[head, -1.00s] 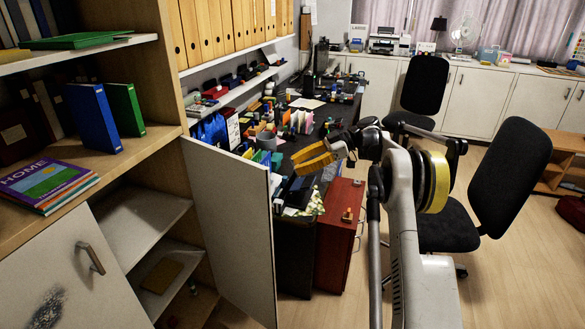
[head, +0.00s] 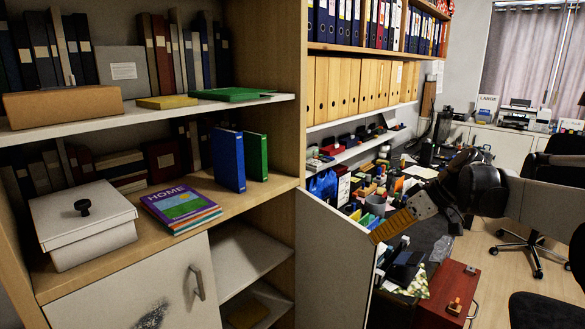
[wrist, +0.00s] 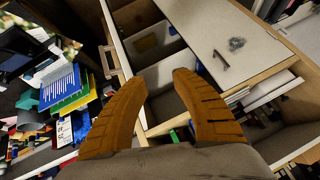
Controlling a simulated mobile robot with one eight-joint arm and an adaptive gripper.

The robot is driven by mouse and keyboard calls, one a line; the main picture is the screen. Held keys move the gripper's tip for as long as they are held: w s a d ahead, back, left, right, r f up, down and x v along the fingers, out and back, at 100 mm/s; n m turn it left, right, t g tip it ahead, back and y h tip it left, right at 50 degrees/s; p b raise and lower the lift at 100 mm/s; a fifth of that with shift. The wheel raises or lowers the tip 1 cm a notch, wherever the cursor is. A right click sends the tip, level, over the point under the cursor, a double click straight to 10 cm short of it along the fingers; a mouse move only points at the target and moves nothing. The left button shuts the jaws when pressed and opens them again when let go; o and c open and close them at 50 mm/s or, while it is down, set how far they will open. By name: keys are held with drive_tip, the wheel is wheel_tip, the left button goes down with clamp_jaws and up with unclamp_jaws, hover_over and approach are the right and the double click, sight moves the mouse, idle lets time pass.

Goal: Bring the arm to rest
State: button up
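My gripper (head: 390,228) is in the right half of the head view, at the end of my arm, in front of the cluttered desk and beside the open cabinet door. In the wrist view its two orange fingers (wrist: 153,88) are spread apart with a clear gap. Nothing is between them. It touches nothing that I can see.
The open cabinet door (head: 335,265) stands close to my gripper. The shelf unit (head: 275,185) holds a white box (head: 85,228), HOME books (head: 178,203) and a blue binder (head: 229,160). A red cabinet (head: 448,292) and an office chair (head: 535,210) are at the right. Floor shows between them.

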drive_tip(key=s+a+m+t+h, duration=0.1)
drive_tip(key=s+a+m+h, duration=0.3)
drive_tip(key=s, duration=1)
drive_tip(key=s+f+m+t+h, duration=0.1)
drive_tip(key=s+f+m, duration=0.1)
drive_tip(key=s, duration=0.4)
drive_tip(key=s+d+f+m+t+h, duration=0.1)
drive_tip(key=s+f+t+h, duration=0.1)
drive_tip(key=s+f, duration=0.3)
drive_tip(key=shift+s+m, duration=0.4)
drive_tip(key=shift+s, duration=0.8)
